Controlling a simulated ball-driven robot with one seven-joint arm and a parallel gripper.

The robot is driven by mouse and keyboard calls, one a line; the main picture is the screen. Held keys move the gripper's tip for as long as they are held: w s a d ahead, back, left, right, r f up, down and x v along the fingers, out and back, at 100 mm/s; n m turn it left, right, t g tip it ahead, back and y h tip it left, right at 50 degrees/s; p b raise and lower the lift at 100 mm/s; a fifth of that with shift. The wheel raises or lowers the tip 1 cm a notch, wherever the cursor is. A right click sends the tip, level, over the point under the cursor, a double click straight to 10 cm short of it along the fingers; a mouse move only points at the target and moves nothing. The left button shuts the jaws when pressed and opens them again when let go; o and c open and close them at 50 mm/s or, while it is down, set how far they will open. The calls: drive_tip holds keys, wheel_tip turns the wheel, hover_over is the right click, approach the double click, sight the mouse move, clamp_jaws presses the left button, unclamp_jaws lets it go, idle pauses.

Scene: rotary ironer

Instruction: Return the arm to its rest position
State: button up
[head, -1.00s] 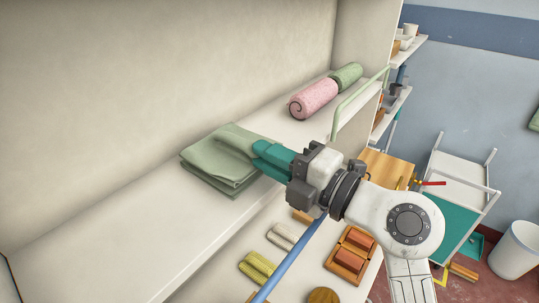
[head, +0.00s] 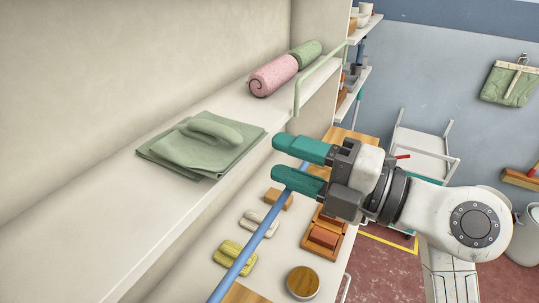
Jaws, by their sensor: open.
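My gripper (head: 286,161) is open and empty in the head view. Its two teal fingers point left, with a clear gap between them. It is in front of the upper shelf (head: 105,235), to the right of and apart from a folded green cloth (head: 165,161). The cloth lies on that shelf with a rounded fold on top. My white arm reaches in from the right side of the picture.
A pink roll (head: 272,76) and a green roll (head: 306,54) lie farther along the shelf, by a pale green rail (head: 298,90). A blue pole (head: 243,253) passes close to my lower finger. The lower shelf holds a yellow-green bundle (head: 235,256) and a round wooden-topped item (head: 303,282). A white cart (head: 423,140) stands behind.

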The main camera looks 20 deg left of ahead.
drive_tip(key=w+d+r+m+t, duration=0.3)
drive_tip(key=d+m+t, duration=0.4)
drive_tip(key=t, duration=0.1)
drive_tip(key=w+d+r+m+t, duration=0.2)
drive_tip(key=d+r+m+t, duration=0.1)
drive_tip(key=d+m+t, duration=0.45)
drive_tip(key=w+d+f+m+t+h+b, duration=0.1)
drive_tip(key=w+d+f+m+t+h, duration=0.2)
drive_tip(key=d+f+m+h, duration=1.6)
drive_tip(key=s+d+f+m+g+h, duration=0.2)
drive_tip(key=s+d+f+g, duration=0.25)
drive_tip(key=f, duration=0.45)
drive_tip(key=s+d+f+m+g+h, duration=0.1)
drive_tip(key=s+d+f+g, duration=0.2)
drive_tip(key=s+f+g, duration=0.45)
drive_tip(key=s+a+f+g+y, duration=0.1)
drive_tip(key=s+f+g, duration=0.2)
drive_tip(key=s+f, duration=0.4)
drive_tip(key=s+a+f+g+y, duration=0.1)
drive_tip(key=s+f+g+y, duration=0.1)
drive_tip(key=s+f+g, duration=0.2)
drive_tip(key=s+f+b, duration=0.1)
drive_tip(key=s+f, duration=0.2)
drive_tip(key=s, duration=0.5)
drive_tip(key=shift+s+a+n+y, duration=0.25)
drive_tip(key=shift+a+n+y, duration=0.05)
drive_tip(key=shift+a+n, duration=0.1)
